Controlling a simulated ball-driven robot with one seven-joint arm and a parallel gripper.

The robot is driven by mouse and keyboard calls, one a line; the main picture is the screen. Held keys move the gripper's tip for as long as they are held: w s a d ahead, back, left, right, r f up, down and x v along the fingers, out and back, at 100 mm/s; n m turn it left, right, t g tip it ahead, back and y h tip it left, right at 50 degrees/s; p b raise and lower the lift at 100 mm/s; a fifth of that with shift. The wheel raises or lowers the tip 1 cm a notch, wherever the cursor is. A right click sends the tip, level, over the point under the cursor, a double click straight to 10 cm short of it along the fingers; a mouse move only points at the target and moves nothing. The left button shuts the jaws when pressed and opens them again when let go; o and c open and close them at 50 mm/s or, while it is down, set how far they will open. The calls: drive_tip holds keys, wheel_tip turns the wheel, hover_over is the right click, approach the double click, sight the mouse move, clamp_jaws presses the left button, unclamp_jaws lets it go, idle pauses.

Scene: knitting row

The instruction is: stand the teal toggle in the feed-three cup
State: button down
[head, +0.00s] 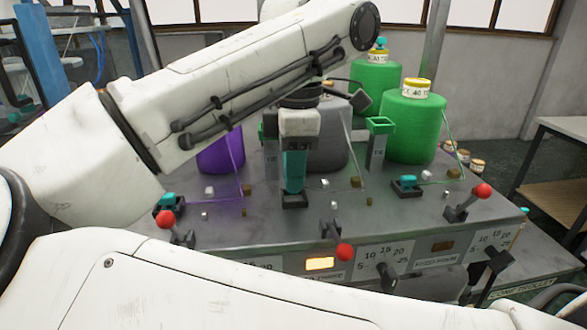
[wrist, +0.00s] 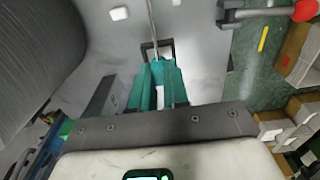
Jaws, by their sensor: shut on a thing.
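My gripper (head: 294,165) points straight down over the middle of the machine top. In the wrist view its two long teal fingers (wrist: 158,88) are shut on the teal toggle (wrist: 158,68), of which only a small part shows between the tips. Just past the tips is a dark square-rimmed cup (wrist: 168,45), which also shows under the fingers in the head view (head: 295,200). The toggle's lower end is at or just above this cup; I cannot tell whether it is seated. No feed number is readable on the cup.
Other teal pieces sit on dark bases at right (head: 407,183) and left (head: 165,200). Red-knobbed levers stand along the front edge, one at right (head: 482,190). A grey cone (head: 325,150) and a green cone (head: 414,130) stand behind. One panel lamp (head: 319,263) glows.

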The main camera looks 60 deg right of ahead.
drive_tip(key=shift+f+b, duration=0.9)
drive_tip(key=shift+b, duration=0.05)
drive_tip(key=c, duration=1)
unclamp_jaws()
drive_tip(key=shift+f, duration=0.1)
drive_tip(key=shift+c, duration=0.2)
wheel_tip(320, 180, up, 11)
drive_tip(key=shift+s+d+r+b, duration=0.1)
drive_tip(key=shift+s+b, duration=0.05)
drive_tip(key=shift+b, duration=0.15)
